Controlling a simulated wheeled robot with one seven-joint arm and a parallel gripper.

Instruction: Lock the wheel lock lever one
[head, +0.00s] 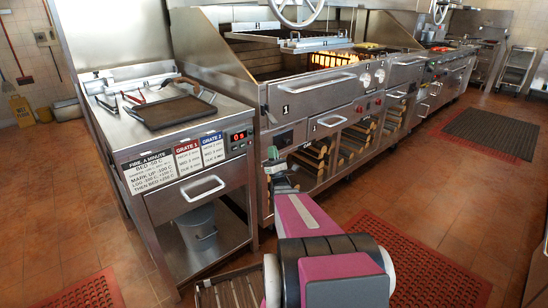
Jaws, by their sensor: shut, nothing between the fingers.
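A silver hand wheel (296,12) hangs over the left grill bay, cut off by the top edge of the head view. A small dark lever-like part (294,36) shows just below it; I cannot tell whether it is wheel lock lever one or how it is set. The grill front (303,86) carries a "1" label. My purple arm reaches forward from the bottom. My gripper (272,158) is small in view, low in front of the grill's left corner post, well below the wheel. It is shut and empty.
A steel side table (130,136) with a dark tray (172,112) and tongs stands left of the grill. Firewood (318,155) fills the shelf below. A second wheel (440,10) is farther right. Red mats (420,262) lie on the open tiled floor.

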